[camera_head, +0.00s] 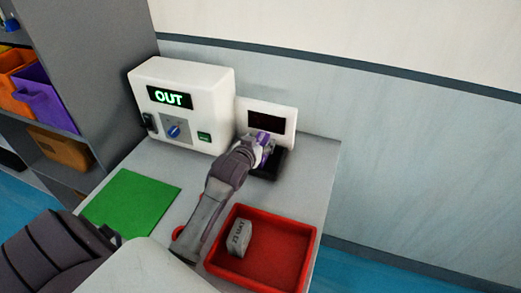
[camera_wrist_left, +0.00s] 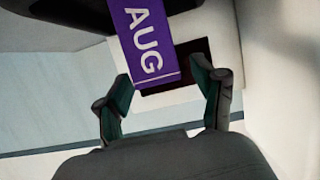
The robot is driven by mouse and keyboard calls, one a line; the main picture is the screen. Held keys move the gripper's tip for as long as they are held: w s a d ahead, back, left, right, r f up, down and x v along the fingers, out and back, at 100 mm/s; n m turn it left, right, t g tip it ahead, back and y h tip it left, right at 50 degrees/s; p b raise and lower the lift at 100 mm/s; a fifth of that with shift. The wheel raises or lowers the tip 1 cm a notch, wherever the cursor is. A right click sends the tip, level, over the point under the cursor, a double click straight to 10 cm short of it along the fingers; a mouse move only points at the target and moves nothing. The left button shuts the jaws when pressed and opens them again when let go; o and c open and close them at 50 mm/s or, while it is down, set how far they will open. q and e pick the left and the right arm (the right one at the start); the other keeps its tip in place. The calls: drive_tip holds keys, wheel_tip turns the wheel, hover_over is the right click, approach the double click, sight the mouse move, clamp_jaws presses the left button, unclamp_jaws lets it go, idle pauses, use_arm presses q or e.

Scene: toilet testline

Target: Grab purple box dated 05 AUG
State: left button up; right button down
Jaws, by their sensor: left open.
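The purple box (camera_wrist_left: 143,38) shows white letters "AUG" in the left wrist view; its day number is out of sight. In the head view, a small part of the purple box (camera_head: 262,136) shows at the black stand (camera_head: 271,166) in front of a dark screen, mostly hidden by my gripper. My left gripper (camera_head: 265,150) is at the box. In the wrist view the left gripper (camera_wrist_left: 161,72) has its fingers apart, with the box's near end between or just beyond the tips. I cannot tell whether they touch it. My right gripper is not in view.
A white machine (camera_head: 218,82) with a green "OUT" display stands left of the screen panel (camera_head: 284,119). A red tray (camera_head: 285,270) holds a grey block (camera_head: 239,239) with a date on it. A green mat (camera_head: 130,204) lies left. A shelf with orange and purple bins (camera_head: 42,96) stands far left.

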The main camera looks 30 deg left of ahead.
sight(263, 137)
use_arm(q)
drive_tip(key=x, duration=0.4)
drive_tip(key=shift+w+a+f, duration=0.1)
drive_tip(key=shift+w+f, duration=0.05)
drive_tip(key=shift+w, duration=0.05)
drive_tip(key=shift+s, duration=0.1)
drive_tip(key=shift+c, duration=0.5)
clamp_jaws()
